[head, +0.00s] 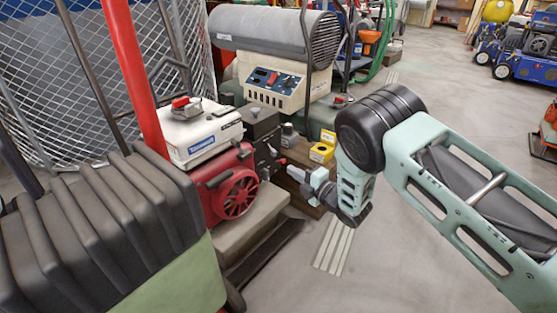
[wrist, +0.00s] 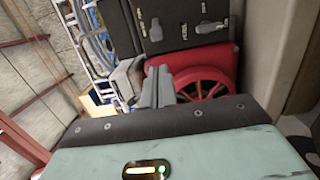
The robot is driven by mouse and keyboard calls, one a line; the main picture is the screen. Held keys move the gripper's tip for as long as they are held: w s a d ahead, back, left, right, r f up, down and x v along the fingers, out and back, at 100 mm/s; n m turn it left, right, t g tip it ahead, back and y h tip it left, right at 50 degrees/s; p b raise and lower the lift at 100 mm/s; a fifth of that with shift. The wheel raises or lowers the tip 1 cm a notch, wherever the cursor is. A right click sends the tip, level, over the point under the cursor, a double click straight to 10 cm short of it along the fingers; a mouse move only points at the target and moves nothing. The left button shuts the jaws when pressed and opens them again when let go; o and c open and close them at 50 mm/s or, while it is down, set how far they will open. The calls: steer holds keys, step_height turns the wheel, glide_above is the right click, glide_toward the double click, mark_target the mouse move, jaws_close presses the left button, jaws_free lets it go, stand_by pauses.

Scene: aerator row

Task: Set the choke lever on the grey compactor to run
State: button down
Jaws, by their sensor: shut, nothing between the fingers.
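The compactor's engine shows in the head view, with a white tank (head: 205,130), a red fan housing (head: 235,192) and a grey base (head: 250,235). A black control panel (head: 264,135) is at its right end. In the wrist view the panel (wrist: 180,12) carries two small light levers, one left (wrist: 156,31) and one right (wrist: 210,27). Its labels are too small to read, so I cannot tell which is the choke or its setting. My gripper (head: 284,165) is shut and empty, close to the panel. Its fingers (wrist: 158,82) point toward the panel, apparently short of the levers.
Behind the engine stands a cream heater unit (head: 285,82) with a grey drum. A yellow box (head: 321,152) sits near my gripper.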

mark_target(270, 149)
stand_by(0.3)
steer(key=b+x, duration=0.5)
steer(key=x, duration=0.5)
